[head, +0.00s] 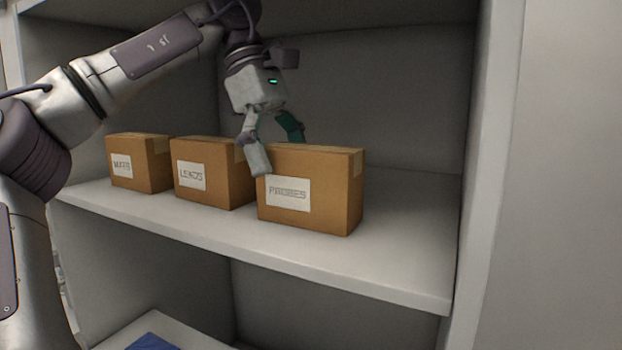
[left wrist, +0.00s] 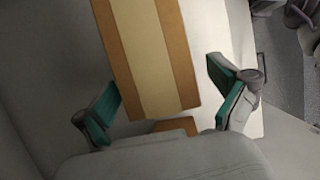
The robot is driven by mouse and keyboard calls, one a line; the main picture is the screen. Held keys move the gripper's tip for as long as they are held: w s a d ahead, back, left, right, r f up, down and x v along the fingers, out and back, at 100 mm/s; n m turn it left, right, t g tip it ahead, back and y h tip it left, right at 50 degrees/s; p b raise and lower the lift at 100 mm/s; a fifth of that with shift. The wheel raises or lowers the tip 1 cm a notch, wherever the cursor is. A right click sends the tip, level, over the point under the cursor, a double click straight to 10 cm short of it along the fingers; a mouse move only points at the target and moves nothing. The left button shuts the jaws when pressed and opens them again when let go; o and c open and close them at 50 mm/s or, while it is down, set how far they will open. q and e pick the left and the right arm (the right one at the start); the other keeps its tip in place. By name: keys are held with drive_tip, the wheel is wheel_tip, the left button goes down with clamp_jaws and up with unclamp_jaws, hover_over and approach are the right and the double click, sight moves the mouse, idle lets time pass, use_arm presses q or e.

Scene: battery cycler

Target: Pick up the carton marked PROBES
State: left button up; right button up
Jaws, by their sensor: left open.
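The carton marked PROBES (head: 325,205) is a brown box with a white label on its front. It stands upright on the shelf, rightmost of three cartons. My left gripper (head: 276,150) is open at the left end of its top, one finger in front of the carton and the other behind it. In the left wrist view the carton's taped top (left wrist: 148,55) lies ahead of the two spread green-padded fingers of the left gripper (left wrist: 165,108). I cannot tell whether either finger touches the carton. My right gripper is not in view.
The carton marked LEADS (head: 222,192) stands close on the left, and another labelled carton (head: 150,178) stands further left. The shelf (head: 405,225) is clear to the right, up to the side wall (head: 490,160). A blue item (head: 152,342) lies on a lower level.

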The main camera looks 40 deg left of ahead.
sight(311, 147)
use_arm(q)
drive_tip(key=d, duration=0.1)
drive_tip(key=w+d+p, duration=0.1)
drive_tip(key=d, duration=0.1)
drive_tip(key=d+p, duration=0.1)
drive_tip(key=shift+w+d, duration=0.25)
drive_tip(key=shift+w, duration=0.05)
drive_tip(key=shift+d+f, duration=0.35)
drive_tip(key=shift+f, duration=0.15)
drive_tip(key=shift+a+f, duration=0.15)
drive_tip(key=shift+a, duration=0.2)
drive_tip(key=shift+d+f, duration=0.15)
drive_tip(key=shift+f, duration=0.05)
drive_tip(key=shift+c, duration=0.2)
drive_tip(key=c, duration=1.4)
drive_tip(key=shift+r, duration=0.2)
